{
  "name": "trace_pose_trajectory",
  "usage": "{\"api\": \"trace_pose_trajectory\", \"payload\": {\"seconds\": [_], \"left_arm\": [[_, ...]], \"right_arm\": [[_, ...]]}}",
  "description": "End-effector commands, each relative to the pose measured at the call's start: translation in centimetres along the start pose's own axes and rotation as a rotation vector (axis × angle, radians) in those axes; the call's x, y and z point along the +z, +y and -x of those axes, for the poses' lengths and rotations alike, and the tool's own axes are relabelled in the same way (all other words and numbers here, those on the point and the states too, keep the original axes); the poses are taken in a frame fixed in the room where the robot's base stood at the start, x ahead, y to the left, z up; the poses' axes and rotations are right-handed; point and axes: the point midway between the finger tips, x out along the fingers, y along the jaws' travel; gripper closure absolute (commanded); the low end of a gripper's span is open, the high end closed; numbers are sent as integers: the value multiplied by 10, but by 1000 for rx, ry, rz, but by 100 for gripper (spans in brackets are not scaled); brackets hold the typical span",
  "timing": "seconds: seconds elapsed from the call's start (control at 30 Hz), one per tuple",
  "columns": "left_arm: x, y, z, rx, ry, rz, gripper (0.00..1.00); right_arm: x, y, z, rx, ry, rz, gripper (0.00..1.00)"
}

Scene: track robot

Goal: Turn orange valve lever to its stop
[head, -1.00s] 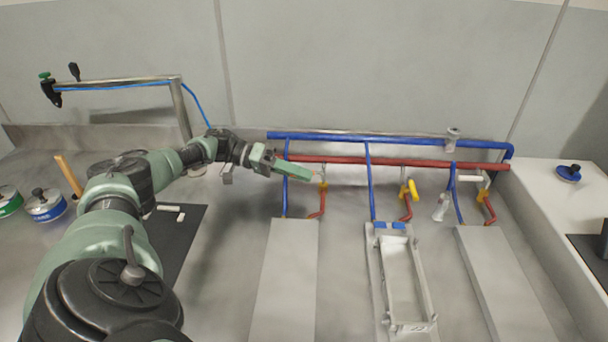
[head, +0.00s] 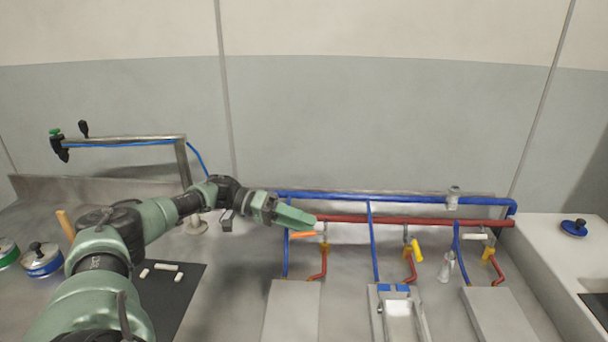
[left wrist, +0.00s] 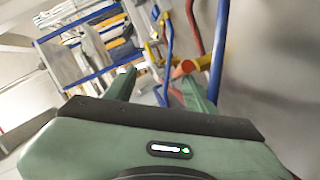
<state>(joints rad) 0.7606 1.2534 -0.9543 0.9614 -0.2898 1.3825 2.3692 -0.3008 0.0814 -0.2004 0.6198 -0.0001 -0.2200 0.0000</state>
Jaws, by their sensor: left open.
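The orange valve lever (head: 303,235) sticks out to the left at the leftmost valve, below the red pipe, in the head view. My left gripper (head: 314,221) is just above it in that view, with its tip close to the red pipe. In the left wrist view my left gripper (left wrist: 157,78) has its two green fingers apart with nothing held between them. An orange part (left wrist: 184,68), likely the lever, shows beyond the right-hand finger's tip there, partly hidden by it. I cannot tell whether a finger touches it. My right gripper is not in view.
Blue pipes (head: 371,245) and the red pipe (head: 370,220) run close around the lever. A yellow lever (head: 417,250) and a white lever (head: 477,236) stand farther right. A black mat (head: 185,291) with white pieces lies to the left.

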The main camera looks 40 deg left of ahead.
Motion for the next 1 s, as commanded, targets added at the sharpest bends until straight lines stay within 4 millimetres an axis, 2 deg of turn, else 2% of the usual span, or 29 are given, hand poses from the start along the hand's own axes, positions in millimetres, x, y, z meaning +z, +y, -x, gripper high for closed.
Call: {"api": "trace_pose_trajectory", "payload": {"seconds": [0.03,0.1,0.5,0.7,1.0], "left_arm": [[-17,23,7,19,19,-21,66],[-27,39,11,21,21,-23,66],[-72,115,31,18,16,-18,66],[-84,134,36,17,15,-14,66],[-86,138,37,16,14,-12,66]], "right_arm": [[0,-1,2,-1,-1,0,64],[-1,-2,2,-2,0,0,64],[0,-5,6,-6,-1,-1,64],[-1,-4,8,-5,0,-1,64],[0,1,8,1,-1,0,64]]}}
